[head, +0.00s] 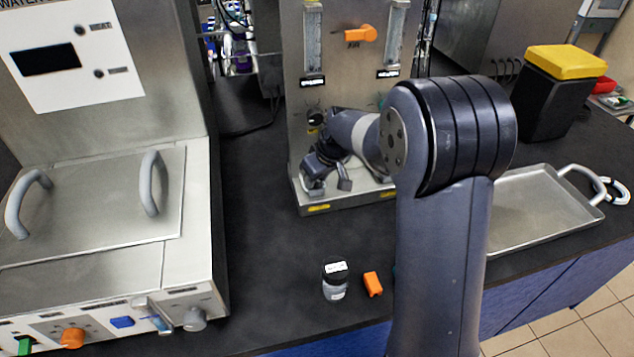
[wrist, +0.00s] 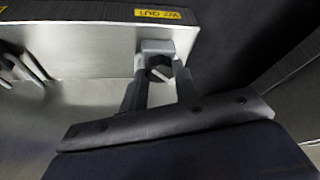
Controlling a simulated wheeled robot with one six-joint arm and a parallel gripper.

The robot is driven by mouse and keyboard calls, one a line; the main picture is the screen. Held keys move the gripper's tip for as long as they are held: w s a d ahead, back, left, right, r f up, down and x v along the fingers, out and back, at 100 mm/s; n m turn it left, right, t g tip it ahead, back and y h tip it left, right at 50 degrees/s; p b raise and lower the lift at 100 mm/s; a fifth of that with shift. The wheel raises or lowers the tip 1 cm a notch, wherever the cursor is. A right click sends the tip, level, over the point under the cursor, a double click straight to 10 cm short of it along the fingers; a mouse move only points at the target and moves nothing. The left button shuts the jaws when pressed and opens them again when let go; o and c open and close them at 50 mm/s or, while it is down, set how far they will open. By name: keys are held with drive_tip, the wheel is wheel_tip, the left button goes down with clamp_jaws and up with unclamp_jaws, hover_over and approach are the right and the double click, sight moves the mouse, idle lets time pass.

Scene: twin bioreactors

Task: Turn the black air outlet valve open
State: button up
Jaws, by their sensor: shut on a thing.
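The black valve (wrist: 158,70) shows in the wrist view as a small dark piece with a light line across it, in front of a grey block on the steel face. A yellow label ending in "OUT" is beside it. My gripper (wrist: 160,84) is shut on the black valve, one finger on each side. In the head view my gripper (head: 328,184) is low at the front of the steel panel unit (head: 350,85), just above its base ledge. The valve cannot be made out there behind my gripper and arm.
An orange handle (head: 361,34) sits between two flow tubes on the panel, with a dark round knob (head: 316,117) lower down. A small jar (head: 335,282) and an orange block (head: 373,284) stand in front. A metal tray (head: 545,212) is at right, a water bath (head: 95,215) at left.

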drive_tip(key=n+b, duration=0.1)
drive_tip(key=n, duration=0.1)
drive_tip(key=n+g+y+b, duration=0.1)
drive_tip(key=n, duration=0.1)
drive_tip(key=shift+w+d+f+n+b, duration=0.1)
drive_tip(key=shift+w+d+n+b, duration=0.1)
drive_tip(key=shift+n+b, duration=0.1)
drive_tip(key=shift+w+n+g+y+b, duration=0.15)
drive_tip(key=shift+n+g, duration=0.3)
drive_tip(key=shift+n, duration=0.55)
drive_tip(key=shift+s+n+g+y+b, duration=0.1)
drive_tip(key=shift+n+g+y+b, duration=0.25)
drive_tip(key=shift+n, duration=0.65)
drive_tip(key=o, duration=1)
drive_tip(key=shift+c, duration=0.2)
drive_tip(key=w+v, duration=0.1)
drive_tip(key=v, duration=1)
drive_tip(key=shift+s, duration=0.25)
drive_tip(key=shift+a, duration=0.1)
